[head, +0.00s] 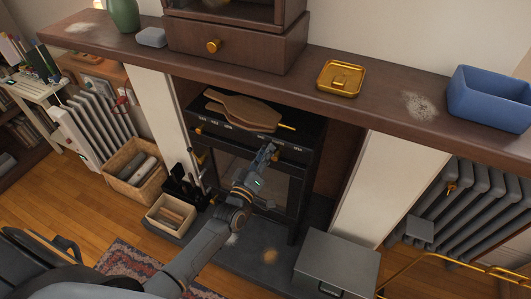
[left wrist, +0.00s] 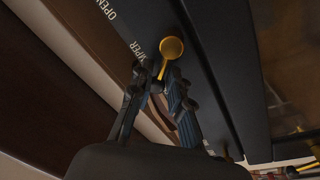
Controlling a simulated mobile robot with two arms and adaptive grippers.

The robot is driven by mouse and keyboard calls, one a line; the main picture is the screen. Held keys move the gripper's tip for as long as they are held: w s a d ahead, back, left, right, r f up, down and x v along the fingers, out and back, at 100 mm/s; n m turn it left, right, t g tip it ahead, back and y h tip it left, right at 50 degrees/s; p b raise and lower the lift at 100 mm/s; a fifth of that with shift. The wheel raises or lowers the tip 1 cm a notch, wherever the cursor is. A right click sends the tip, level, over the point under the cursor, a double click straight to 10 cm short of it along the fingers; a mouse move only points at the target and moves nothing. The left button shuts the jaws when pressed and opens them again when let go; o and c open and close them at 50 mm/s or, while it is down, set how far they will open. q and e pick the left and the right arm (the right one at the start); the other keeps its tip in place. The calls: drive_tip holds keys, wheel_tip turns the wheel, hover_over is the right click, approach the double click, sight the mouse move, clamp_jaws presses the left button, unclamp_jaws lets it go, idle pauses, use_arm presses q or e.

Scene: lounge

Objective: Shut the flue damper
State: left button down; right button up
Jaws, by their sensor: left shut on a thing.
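The black stove (head: 292,170) stands in the fireplace, with small white lettering along its upper front edge. In the left wrist view, the damper control is a brass lever with a round knob (left wrist: 172,47), beside the lettering "OPEN" and "MPER" on the dark panel. My left gripper (head: 268,149) is at the stove's upper front, right of its middle. In the left wrist view, the gripper (left wrist: 160,82) is shut on the lever's stem, with the round knob beyond the fingertips. My right gripper is out of view.
A grey box (head: 336,262) stands at front right; a basket (head: 136,172) and wooden crate (head: 171,215) stand left.

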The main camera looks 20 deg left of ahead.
use_arm(q)
drive_tip(key=c, duration=1.3)
unclamp_jaws()
drive_tip(key=shift+a, duration=0.1)
drive_tip(key=shift+o, duration=0.2)
drive_tip(key=s+f, duration=0.1)
drive_tip(key=s, duration=1.1)
drive_tip(key=shift+a+f, duration=0.35)
drive_tip(key=s+d+f+m+g, duration=0.1)
drive_tip(key=s+f+m+g, duration=0.35)
drive_tip(key=f, duration=1.05)
drive_tip(key=s+f+m+g, duration=0.1)
drive_tip(key=s+f+g, duration=0.4)
drive_tip(key=s+f, duration=0.75)
drive_tip(key=s+f+m+g, duration=0.2)
drive_tip(key=s+f+g, duration=0.2)
drive_tip(key=s+f, duration=0.4)
drive_tip(key=s+a+f+m+g+y, duration=0.1)
drive_tip(key=s+f+m+g, duration=0.1)
drive_tip(key=s+f+g, duration=0.3)
drive_tip(key=s+f, duration=0.4)
drive_tip(key=s, duration=0.5)
drive_tip(key=shift+s+m, duration=0.15)
drive_tip(key=shift+m, duration=0.2)
